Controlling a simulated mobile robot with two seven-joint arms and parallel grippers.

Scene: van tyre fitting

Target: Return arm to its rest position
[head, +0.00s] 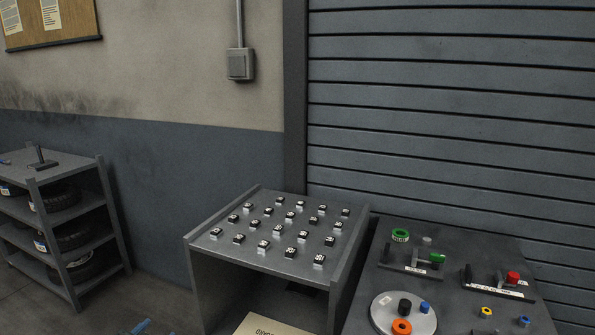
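Neither of my grippers can be made out in the head view, and no arm is clearly visible. Whether they are open or shut is hidden from me. A small blue and dark item (142,328) is cut off by the bottom edge at the left; I cannot tell what it is.
A grey stand (193,255) holds rows of small black-and-white blocks. Right of it, a dark table (370,285) bears a round grey plate (384,318), coloured rings and small holders. A tyre shelf (118,225) stands left. Behind are a wall and a grey shutter (450,130).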

